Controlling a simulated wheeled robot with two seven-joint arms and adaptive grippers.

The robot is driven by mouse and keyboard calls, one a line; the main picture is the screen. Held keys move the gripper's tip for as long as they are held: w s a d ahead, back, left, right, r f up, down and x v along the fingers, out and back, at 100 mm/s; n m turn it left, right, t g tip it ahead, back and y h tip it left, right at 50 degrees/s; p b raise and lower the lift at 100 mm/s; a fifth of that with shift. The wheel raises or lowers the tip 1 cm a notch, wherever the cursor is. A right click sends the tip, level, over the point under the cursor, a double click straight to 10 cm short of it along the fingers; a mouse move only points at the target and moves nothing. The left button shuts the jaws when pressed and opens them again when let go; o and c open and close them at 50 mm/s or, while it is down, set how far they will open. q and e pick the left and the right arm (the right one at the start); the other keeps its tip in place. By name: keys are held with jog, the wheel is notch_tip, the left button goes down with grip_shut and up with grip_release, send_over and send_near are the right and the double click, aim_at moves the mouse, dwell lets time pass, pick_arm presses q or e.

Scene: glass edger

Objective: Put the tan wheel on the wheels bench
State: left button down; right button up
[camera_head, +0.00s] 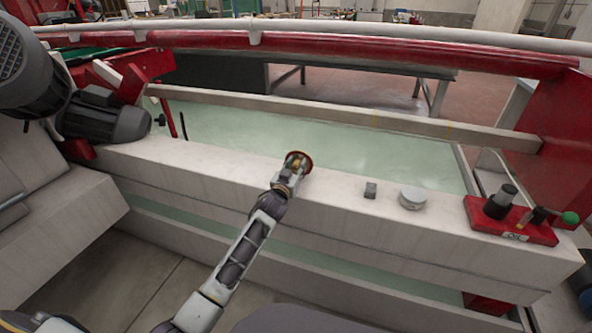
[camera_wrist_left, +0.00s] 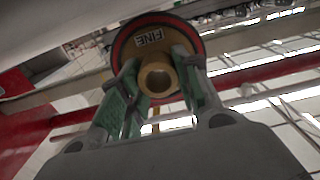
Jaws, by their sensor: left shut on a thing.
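The tan wheel (camera_head: 302,157) is in my left gripper (camera_head: 293,168), above the pale stone-like ledge of the machine. In the left wrist view the wheel (camera_wrist_left: 152,38) shows a tan face, a reddish rim and a label reading "FINE". The gripper's green-padded fingers (camera_wrist_left: 155,88) are shut around its central hub, which has a round hole. I cannot tell for sure which surface is the wheels bench; a dark table (camera_head: 350,73) stands beyond the machine. My right gripper is not in view.
A red plate with knobs (camera_head: 510,225) is at the right. Dark motors (camera_head: 105,118) are at the left. A red and white rail (camera_head: 330,42) crosses behind the greenish trough (camera_head: 330,140).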

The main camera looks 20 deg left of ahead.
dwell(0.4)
pick_arm(q)
jog(key=c, duration=1.5)
grip_release()
jog(key=shift+f, duration=0.2)
jog(key=o, duration=0.5)
jog(key=shift+c, duration=0.2)
jog(key=shift+r, duration=0.2)
